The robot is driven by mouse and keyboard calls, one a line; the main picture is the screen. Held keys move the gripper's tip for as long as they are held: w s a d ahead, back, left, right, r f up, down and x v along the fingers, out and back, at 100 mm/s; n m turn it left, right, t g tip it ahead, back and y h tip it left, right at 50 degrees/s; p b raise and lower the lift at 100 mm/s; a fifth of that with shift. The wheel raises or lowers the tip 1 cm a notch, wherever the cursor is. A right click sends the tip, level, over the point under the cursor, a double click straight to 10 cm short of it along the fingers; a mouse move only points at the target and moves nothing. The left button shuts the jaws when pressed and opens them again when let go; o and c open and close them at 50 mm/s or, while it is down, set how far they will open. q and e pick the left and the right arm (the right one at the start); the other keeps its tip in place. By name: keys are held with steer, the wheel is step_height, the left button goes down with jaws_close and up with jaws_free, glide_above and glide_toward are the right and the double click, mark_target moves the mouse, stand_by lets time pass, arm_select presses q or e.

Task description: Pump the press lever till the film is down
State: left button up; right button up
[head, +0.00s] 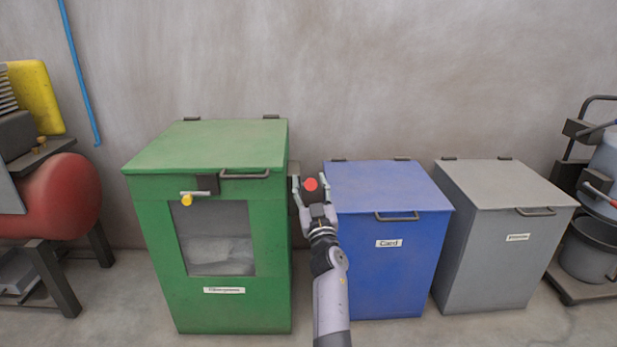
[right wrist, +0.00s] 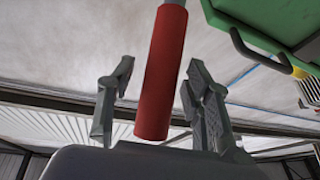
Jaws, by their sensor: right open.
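The green press bin (head: 205,145) stands left of centre with its lid down. Its front window (head: 215,225) shows pale, crumpled film (head: 218,250) in the lower part. The lever's red grip (head: 311,184) shows at the bin's right side, seen end-on in the head view. In the right wrist view the red grip (right wrist: 162,75) runs between the fingers. My right gripper (head: 311,182) is open around the grip, with a gap on both sides. The lever's shaft is mostly hidden behind the gripper. My left gripper is not in view.
A blue bin (head: 385,250) and a grey bin (head: 500,250) stand to the right. A red tank (head: 65,195) is at left, and a trolley with a bucket (head: 588,250) at far right.

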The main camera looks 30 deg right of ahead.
steer(key=shift+w+r, duration=0.1)
steer(key=shift+w, duration=0.05)
steer(key=shift+c, duration=0.5)
jaws_close()
stand_by(0.4)
